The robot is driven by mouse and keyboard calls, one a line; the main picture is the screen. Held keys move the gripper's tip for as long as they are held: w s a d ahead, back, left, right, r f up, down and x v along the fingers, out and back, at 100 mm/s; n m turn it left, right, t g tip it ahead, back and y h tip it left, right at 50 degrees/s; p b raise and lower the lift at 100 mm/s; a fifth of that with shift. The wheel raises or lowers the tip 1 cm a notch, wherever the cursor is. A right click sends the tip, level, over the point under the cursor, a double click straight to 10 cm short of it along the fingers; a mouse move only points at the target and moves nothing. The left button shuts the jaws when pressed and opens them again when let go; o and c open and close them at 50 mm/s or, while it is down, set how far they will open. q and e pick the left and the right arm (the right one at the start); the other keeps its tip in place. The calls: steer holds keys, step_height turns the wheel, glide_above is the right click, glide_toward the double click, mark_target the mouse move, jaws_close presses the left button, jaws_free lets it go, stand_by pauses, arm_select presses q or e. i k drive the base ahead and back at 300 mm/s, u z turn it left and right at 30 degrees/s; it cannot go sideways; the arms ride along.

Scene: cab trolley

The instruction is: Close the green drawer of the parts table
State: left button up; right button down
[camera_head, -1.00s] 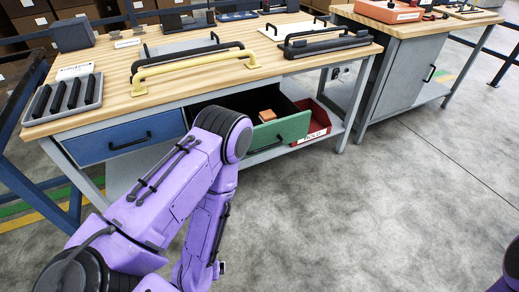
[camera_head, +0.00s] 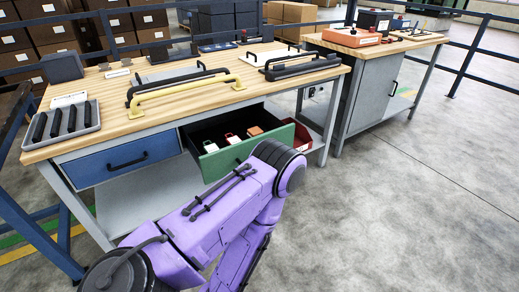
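The green drawer (camera_head: 214,162) of the wooden-topped parts table (camera_head: 100,123) is pulled out, its front facing me. Inside the open drawer are an orange-brown block (camera_head: 254,131) and small red and white items (camera_head: 231,138). The drawer's handle is mostly hidden behind my purple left arm, which comes in from the lower left and bends in front of the drawer's right end. My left gripper is out of sight below. My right gripper is not in view.
A shut blue drawer (camera_head: 118,165) is left of the green one. A red bin (camera_head: 303,135) sits on the shelf right of it. A grey cabinet bench (camera_head: 367,95) stands at the right. The floor (camera_head: 400,210) on the right is clear.

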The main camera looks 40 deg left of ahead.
mark_target(214, 167)
steer(key=z, duration=0.05)
steer(key=i, duration=0.4)
steer(key=u, duration=0.7)
steer(key=i, duration=0.85)
steer(key=u, duration=0.85)
